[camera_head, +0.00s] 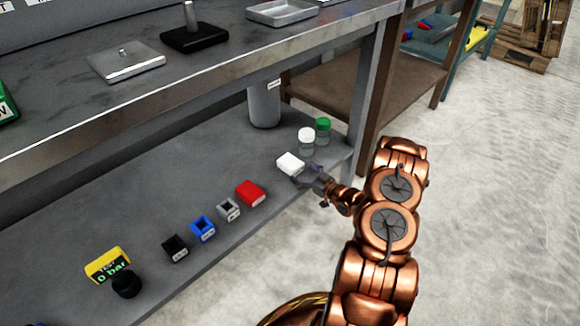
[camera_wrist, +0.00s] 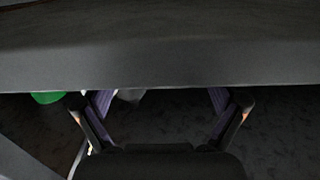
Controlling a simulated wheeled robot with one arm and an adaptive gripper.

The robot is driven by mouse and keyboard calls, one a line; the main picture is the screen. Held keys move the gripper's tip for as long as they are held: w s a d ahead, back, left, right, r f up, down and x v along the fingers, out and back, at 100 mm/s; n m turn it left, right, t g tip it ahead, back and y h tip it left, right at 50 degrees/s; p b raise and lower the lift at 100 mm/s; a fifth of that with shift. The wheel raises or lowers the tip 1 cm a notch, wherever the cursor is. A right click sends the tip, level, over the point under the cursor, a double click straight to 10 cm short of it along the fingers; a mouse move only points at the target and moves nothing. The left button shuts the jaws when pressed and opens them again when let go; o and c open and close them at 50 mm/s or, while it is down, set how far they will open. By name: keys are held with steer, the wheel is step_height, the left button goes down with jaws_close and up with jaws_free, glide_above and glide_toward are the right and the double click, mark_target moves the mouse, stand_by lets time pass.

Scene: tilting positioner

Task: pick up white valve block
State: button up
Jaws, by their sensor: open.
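The white valve block (camera_head: 291,163) lies on the lower shelf (camera_head: 225,245), near its right end. My gripper (camera_head: 307,174) is just to the right of the block and in front of it, low over the shelf, open and empty. In the wrist view my gripper (camera_wrist: 160,101) shows two spread fingers. A small white patch (camera_wrist: 131,95), likely the block, shows beside the left finger. The edge of the upper shelf (camera_wrist: 160,66) hides what lies beyond.
A red block (camera_head: 250,193) and several smaller blocks stand left along the shelf. White-lidded (camera_head: 307,138) and green-lidded (camera_head: 323,128) jars and a grey cylinder (camera_head: 264,105) stand behind. A shelf post (camera_head: 372,85) rises at the right; the upper shelf overhangs.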

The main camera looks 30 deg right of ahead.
mark_target(293, 163)
steer(key=shift+r+b+x, duration=0.2)
steer(key=shift+b+x, duration=0.35)
steer(key=shift+x, duration=0.75)
steer(key=shift+r+b+x, duration=0.15)
steer(key=shift+b+x, duration=0.4)
steer(key=shift+x, duration=0.8)
steer(key=c, duration=1.8)
jaws_close()
steer(key=shift+r, duration=0.1)
steer(key=shift+r+p, duration=0.25)
steer(key=shift+p, duration=0.05)
steer(key=p+v, duration=0.4)
steer(key=v, duration=1.4)
steer(key=shift+p, duration=0.35)
